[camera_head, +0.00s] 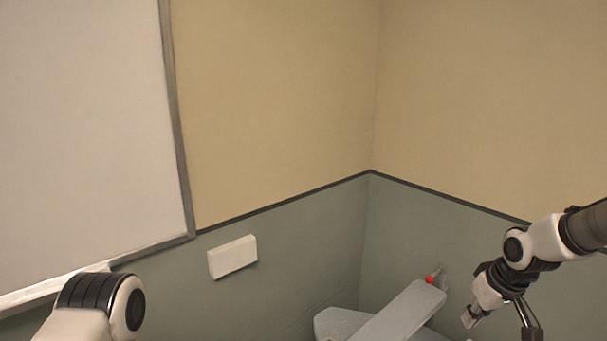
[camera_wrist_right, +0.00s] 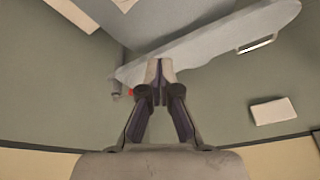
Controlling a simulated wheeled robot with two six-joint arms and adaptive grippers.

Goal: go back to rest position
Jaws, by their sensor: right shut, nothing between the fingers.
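My right gripper (camera_head: 470,319) hangs at the lower right of the head view, pointing down and left. It holds nothing. In the right wrist view, its fingers (camera_wrist_right: 160,73) are together, in front of a long grey board. No garment or garment rail shows in either view. Of my left arm only a white and black joint shows, at the lower left of the head view; the left gripper is out of the picture.
A long grey board (camera_head: 402,312), perhaps an ironing board, stands near the corner, left of my right gripper; it also fills the upper wrist view (camera_wrist_right: 215,45). A small red part (camera_head: 429,279) is beside it. A white box (camera_head: 232,257) and a whiteboard (camera_head: 85,130) are on the left wall.

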